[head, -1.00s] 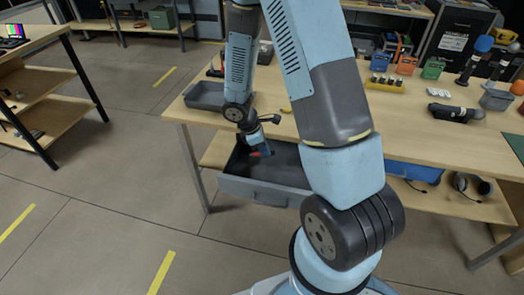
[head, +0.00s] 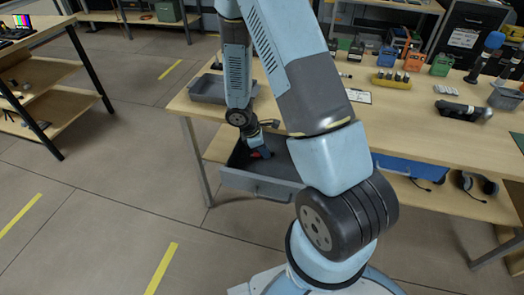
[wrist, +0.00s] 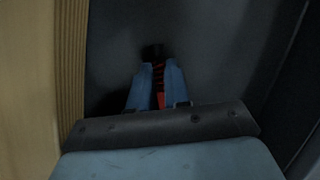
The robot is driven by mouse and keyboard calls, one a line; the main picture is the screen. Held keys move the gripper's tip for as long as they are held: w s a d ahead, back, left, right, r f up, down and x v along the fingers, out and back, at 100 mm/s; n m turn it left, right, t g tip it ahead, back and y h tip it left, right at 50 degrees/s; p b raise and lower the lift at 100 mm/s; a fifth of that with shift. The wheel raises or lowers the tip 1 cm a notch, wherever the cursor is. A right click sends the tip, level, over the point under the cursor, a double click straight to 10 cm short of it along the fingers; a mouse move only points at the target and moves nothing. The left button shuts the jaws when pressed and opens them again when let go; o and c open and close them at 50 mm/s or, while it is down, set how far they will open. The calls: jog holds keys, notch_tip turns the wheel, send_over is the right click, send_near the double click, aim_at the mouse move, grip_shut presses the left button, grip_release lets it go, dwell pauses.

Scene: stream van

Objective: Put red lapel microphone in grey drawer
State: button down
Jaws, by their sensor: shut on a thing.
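The grey drawer (head: 256,186) is pulled open under the left part of the table. My gripper (head: 262,151) reaches down into the drawer's opening. In the wrist view my gripper (wrist: 158,88) is shut on the red lapel microphone (wrist: 160,95), a thin red body with a dark tip, held between the blue fingers. The microphone also shows as a small red patch in the head view (head: 256,154). The dark drawer floor (wrist: 215,50) lies behind the fingertips. I cannot tell whether the microphone touches the floor.
A grey tray (head: 212,89) stands on the table (head: 330,115) above the drawer. A closed blue drawer (head: 410,168) is to the right, with headphones (head: 477,184) on the shelf beside it. In the wrist view the wooden table edge (wrist: 70,60) is close on the left.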

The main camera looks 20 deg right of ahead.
jog(key=shift+s+f, duration=0.15)
jog(key=shift+f, duration=0.15)
jog(key=c, duration=1.1)
grip_release()
jog(key=shift+s+f, duration=0.1)
jog(key=shift+s, duration=0.1)
